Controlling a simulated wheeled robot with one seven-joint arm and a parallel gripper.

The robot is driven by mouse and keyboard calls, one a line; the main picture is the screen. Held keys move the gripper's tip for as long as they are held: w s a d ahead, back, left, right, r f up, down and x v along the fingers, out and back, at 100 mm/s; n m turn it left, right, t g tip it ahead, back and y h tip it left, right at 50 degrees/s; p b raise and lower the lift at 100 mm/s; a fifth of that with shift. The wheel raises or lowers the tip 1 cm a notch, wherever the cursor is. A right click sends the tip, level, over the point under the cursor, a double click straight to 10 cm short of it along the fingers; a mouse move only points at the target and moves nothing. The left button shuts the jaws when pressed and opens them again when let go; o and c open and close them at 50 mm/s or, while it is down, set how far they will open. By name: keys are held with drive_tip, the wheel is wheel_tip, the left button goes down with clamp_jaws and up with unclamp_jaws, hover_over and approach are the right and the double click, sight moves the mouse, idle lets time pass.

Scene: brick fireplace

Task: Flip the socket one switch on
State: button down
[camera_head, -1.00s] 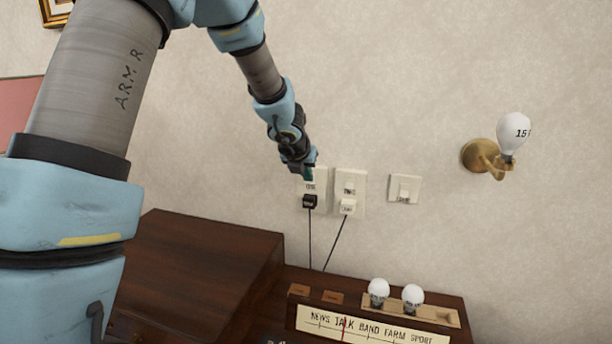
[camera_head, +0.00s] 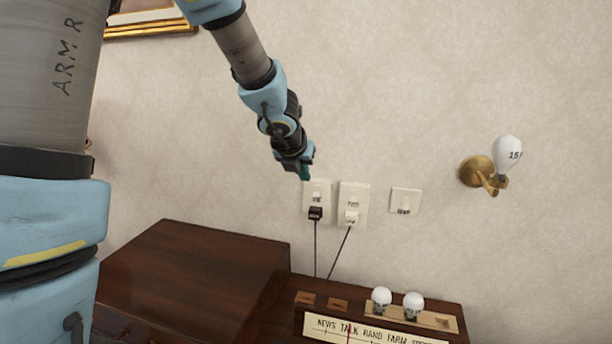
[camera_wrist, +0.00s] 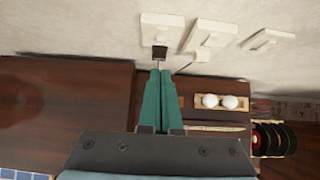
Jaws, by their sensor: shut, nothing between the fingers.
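Socket one, the left wall plate (camera_head: 318,192), has a switch at its upper part and a black plug (camera_head: 315,213) in its lower part. The plate also shows at the top of the wrist view (camera_wrist: 160,24). My gripper (camera_head: 305,177) is shut and empty, its green fingers at the plate's upper left edge in the head view. In the wrist view, the fingertips (camera_wrist: 159,73) appear just below the black plug. I cannot tell whether the fingers touch the plate. The switch's position is too small to read.
A second socket (camera_head: 353,203) with a white plug and a wall switch (camera_head: 405,201) are to the right. A brass lamp with a bulb (camera_head: 507,153) is farther right. A dark wooden cabinet (camera_head: 200,265) and a radio-like box (camera_head: 375,328) stand below.

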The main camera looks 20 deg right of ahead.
sight(316, 191)
drive_tip(key=shift+s+a+r, duration=0.1)
drive_tip(key=shift+r, duration=0.05)
drive_tip(key=shift+s+f+p, duration=0.2)
drive_tip(key=shift+f+p, duration=0.1)
drive_tip(key=shift+f, duration=0.5)
drive_tip(key=shift+f, duration=0.1)
drive_tip(key=x, duration=0.4)
drive_tip(key=w+r+b+x, duration=0.1)
drive_tip(key=x, duration=0.3)
drive_tip(key=d+x, duration=0.1)
drive_tip(key=x, duration=0.3)
drive_tip(key=shift+w+d, duration=0.2)
drive_tip(key=shift+w, duration=0.2)
